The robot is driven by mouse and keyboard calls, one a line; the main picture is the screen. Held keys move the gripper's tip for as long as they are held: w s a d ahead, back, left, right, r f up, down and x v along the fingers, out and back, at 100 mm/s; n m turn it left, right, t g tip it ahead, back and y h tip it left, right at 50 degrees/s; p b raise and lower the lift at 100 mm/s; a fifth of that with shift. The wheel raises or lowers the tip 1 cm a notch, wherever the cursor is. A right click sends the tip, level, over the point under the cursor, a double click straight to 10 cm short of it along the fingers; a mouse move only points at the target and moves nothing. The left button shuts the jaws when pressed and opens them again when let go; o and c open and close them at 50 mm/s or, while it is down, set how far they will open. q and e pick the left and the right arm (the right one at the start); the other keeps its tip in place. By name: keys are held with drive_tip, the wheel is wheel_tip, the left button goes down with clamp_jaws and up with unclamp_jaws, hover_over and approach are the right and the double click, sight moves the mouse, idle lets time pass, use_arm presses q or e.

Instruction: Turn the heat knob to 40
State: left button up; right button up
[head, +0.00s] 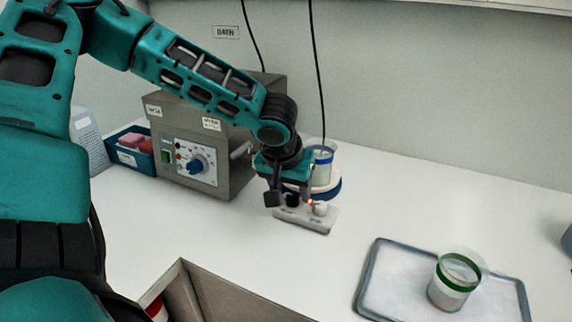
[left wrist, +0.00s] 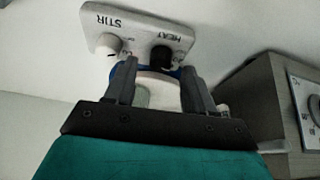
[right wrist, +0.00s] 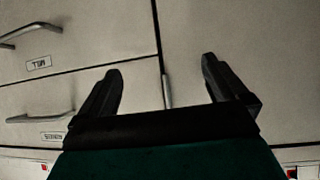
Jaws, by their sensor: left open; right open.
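The hotplate stirrer's light control panel (head: 318,221) faces up on the bench. In the left wrist view the panel (left wrist: 135,27) appears upside down, with the black knob (left wrist: 160,59) by the word HEAT and a white knob (left wrist: 107,45) by STIR. My left gripper (head: 289,196) is low over the panel, open. In its wrist view its fingers (left wrist: 158,72) point at the black knob, one toward each side; I cannot tell whether they touch it. The heat setting is not readable. My right gripper (right wrist: 162,75) is open and empty, facing cabinet drawers.
A grey bath box (head: 228,185) with a blue dial (head: 196,167) is to the left. A tray (head: 372,275) with a green-banded beaker (head: 447,297) is at right. The bench between is clear.

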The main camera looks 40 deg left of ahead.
use_arm(q)
drive_tip(key=p+v, duration=0.2)
drive_tip(key=v, duration=0.9)
drive_tip(key=shift+s, duration=0.15)
